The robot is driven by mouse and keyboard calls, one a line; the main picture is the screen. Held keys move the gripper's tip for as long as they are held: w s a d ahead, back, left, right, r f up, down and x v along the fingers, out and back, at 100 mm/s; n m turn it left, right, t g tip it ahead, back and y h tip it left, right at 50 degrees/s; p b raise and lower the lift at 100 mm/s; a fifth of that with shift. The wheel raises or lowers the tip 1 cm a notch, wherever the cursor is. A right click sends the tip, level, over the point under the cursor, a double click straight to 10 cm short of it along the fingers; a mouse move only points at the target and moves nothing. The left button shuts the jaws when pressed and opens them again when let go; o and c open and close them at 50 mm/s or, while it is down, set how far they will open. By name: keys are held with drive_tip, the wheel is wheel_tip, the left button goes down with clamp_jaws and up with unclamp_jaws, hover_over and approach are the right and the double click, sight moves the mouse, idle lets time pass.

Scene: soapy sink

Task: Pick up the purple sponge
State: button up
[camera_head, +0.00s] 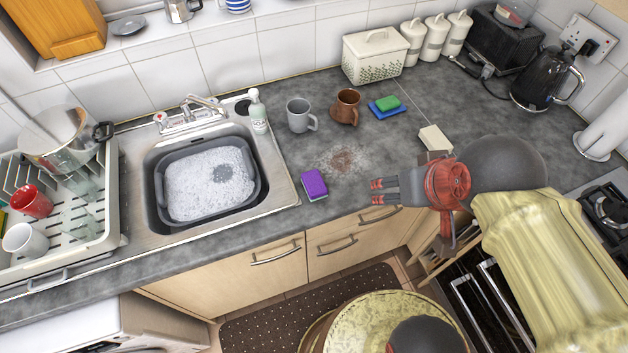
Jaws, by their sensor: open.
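The purple sponge (314,184) lies on the grey worktop just right of the sink, near the counter's front edge. The sponge is fully in view.
The sink holds a grey basin (158,195) of suds. Behind the sponge stand a grey mug (298,115), a brown mug (346,106) and a green sponge (388,103) on a blue cloth. Brown crumbs (342,160) lie between. A soap bottle (257,112) stands by the sink.

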idle(0.4)
drive_tip(key=shift+o, duration=0.5)
drive_tip(key=shift+a+r+p, duration=0.2)
drive_tip(key=shift+r+p, duration=0.25)
drive_tip(key=shift+p, duration=0.15)
drive_tip(key=n+g+p, duration=0.3)
drive_tip(key=g+p, duration=0.3)
drive_tip(key=p, duration=1.2)
hover_over(314, 182)
drive_tip(key=f, duration=2)
drive_tip(key=shift+s+a+f, duration=0.1)
drive_tip(key=shift+a+f, duration=0.1)
drive_tip(key=shift+a, duration=0.05)
drive_tip(key=shift+f, duration=0.5)
drive_tip(key=f, duration=0.4)
drive_tip(key=f+p, duration=0.1)
drive_tip(key=f, duration=0.1)
drive_tip(key=shift+w+d+f, duration=0.2)
drive_tip(key=shift+d+f, duration=0.05)
drive_tip(key=shift+f, duration=0.05)
